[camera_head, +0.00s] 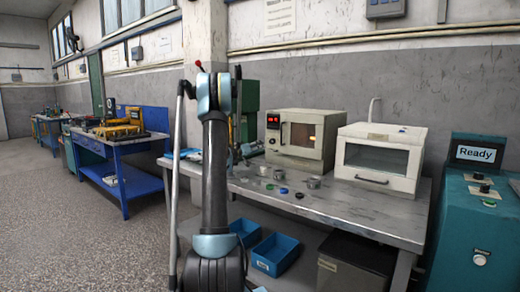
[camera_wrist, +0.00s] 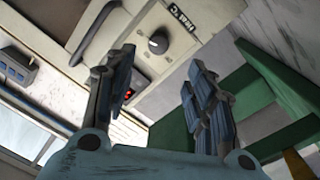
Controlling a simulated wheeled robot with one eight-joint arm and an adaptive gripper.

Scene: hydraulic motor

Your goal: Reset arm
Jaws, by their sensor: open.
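My arm (camera_head: 216,170) stands upright in the middle of the head view, in front of the steel workbench (camera_head: 350,215). In the wrist view my gripper (camera_wrist: 160,82) has its two fingers spread apart with nothing between them. Beyond the fingers, tilted in the picture, is the cream oven (camera_wrist: 137,35) with its black knob and a red display partly behind the left finger. The same oven (camera_head: 302,138) sits on the bench in the head view. My gripper cannot be made out clearly in the head view.
A white cabinet (camera_head: 378,158) stands right of the oven. Several small parts (camera_head: 283,190) lie on the bench. Blue bins (camera_head: 275,254) sit below it. A green frame (camera_wrist: 250,100) is at the wrist view's right. A teal machine reading "Ready" (camera_head: 475,220) is far right. Open floor (camera_head: 85,225) lies left.

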